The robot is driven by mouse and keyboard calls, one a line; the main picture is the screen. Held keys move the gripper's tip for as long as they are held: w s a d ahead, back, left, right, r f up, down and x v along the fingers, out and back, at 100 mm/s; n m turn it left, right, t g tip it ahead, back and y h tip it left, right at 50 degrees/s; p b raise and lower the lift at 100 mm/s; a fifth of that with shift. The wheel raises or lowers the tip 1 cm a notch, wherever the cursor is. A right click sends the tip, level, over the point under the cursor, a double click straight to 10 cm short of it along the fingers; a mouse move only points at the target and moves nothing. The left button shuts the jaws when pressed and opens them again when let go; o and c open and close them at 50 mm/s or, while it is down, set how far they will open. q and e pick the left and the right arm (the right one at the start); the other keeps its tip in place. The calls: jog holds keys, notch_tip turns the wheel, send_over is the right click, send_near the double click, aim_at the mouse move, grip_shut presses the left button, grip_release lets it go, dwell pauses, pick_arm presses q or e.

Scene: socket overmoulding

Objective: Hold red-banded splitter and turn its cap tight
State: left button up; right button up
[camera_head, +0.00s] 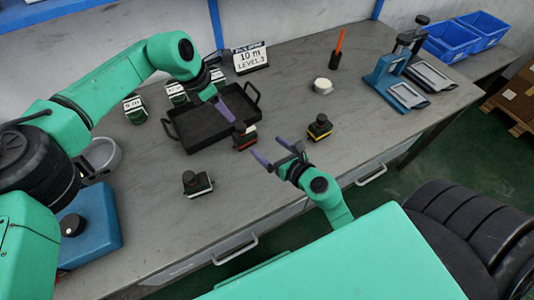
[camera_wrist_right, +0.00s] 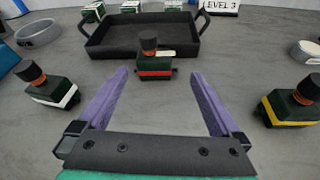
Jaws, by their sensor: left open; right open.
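The red-banded splitter (camera_head: 244,141), a dark green block with a black cap on top, stands upright on the table in front of the black tray. In the right wrist view the splitter (camera_wrist_right: 154,69) stands beyond my fingertips, roughly centred between them. My right gripper (camera_head: 270,150) is open and empty, on the near side of the splitter and apart from it; its purple fingers (camera_wrist_right: 160,76) point toward it.
A white-banded splitter (camera_head: 197,184) stands left of my right gripper, and a yellow-banded one (camera_head: 319,128) stands to the right. The black tray (camera_head: 185,112) lies behind.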

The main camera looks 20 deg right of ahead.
jog(key=shift+n+h, duration=0.3)
jog(key=shift+n, duration=0.4)
jog(key=x, duration=0.4)
jog(key=a+f+x, duration=0.1)
jog(key=x, duration=0.9)
jog(key=shift+s+a+f, duration=0.2)
jog(key=shift+s+a, duration=0.05)
jog(key=shift+s, duration=0.15)
pick_arm(q)
jog(key=shift+o, duration=0.3)
pick_arm(e)
jog(key=c, duration=1.1)
pick_arm(q)
jog(key=o, duration=0.3)
jog(key=shift+s+d+f, duration=0.15)
jog(key=shift+d, duration=0.05)
jog(key=s+d+n+g+h, duration=0.1)
jog(key=s+d+n+h, duration=0.2)
jog(key=d+n+h, duration=0.1)
pick_arm(e)
jog(key=shift+s, duration=0.1)
pick_arm(q)
jog(key=m+t, duration=1.1)
jog(key=m, duration=2)
send_near(240, 127)
jog(key=x, duration=1)
jog(key=shift+w+d+f, duration=0.1)
jog(key=shift+w+d, duration=0.05)
jog(key=shift+w, duration=0.1)
